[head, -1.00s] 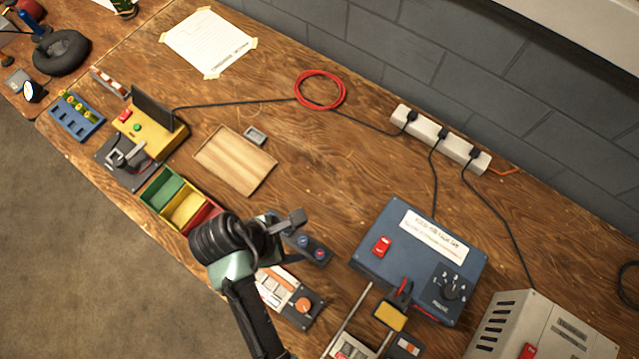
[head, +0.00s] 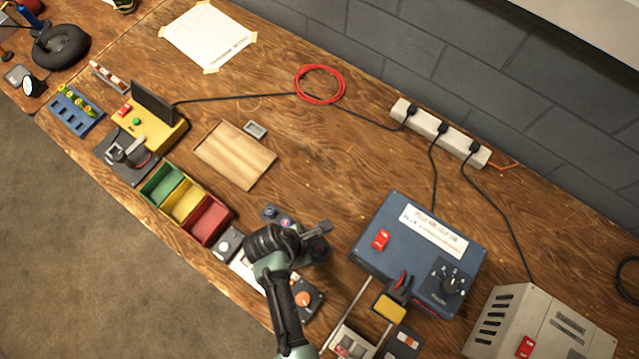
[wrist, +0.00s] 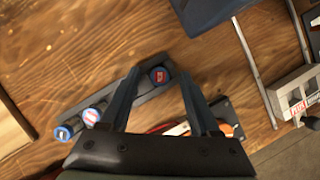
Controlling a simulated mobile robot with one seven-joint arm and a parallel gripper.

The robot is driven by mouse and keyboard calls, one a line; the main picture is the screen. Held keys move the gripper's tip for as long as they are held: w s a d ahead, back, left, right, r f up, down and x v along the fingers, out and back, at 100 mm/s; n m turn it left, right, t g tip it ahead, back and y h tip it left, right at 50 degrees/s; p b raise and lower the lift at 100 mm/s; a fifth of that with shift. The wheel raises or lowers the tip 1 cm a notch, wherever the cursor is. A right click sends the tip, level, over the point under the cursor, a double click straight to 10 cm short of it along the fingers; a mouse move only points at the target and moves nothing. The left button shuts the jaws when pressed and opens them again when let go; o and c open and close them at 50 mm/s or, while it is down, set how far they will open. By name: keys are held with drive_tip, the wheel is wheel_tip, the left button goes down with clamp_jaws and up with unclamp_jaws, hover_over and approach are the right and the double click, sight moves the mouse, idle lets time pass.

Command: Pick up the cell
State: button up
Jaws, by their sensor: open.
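A dark narrow holder (wrist: 118,102) lies on the wooden bench. Short round cells with blue rims stand in it. My gripper (wrist: 158,80) is open and empty above the holder; the height gap is hard to tell. In the head view my gripper (head: 320,232) hides the right end of the holder, while two cells (head: 270,212) (head: 285,223) show at its left.
Green, yellow and red bins (head: 186,203) stand to the left. A blue box (head: 420,258) with a dial stands close on the right, with metal rails in front of it. A panel with an orange knob (head: 303,299) lies below. A wooden tray (head: 235,157) lies behind the bins.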

drive_tip(key=shift+d+f, duration=0.1)
drive_tip(key=shift+f, duration=0.25)
drive_tip(key=shift+c, duration=0.3)
clamp_jaws()
drive_tip(key=shift+r, duration=0.1)
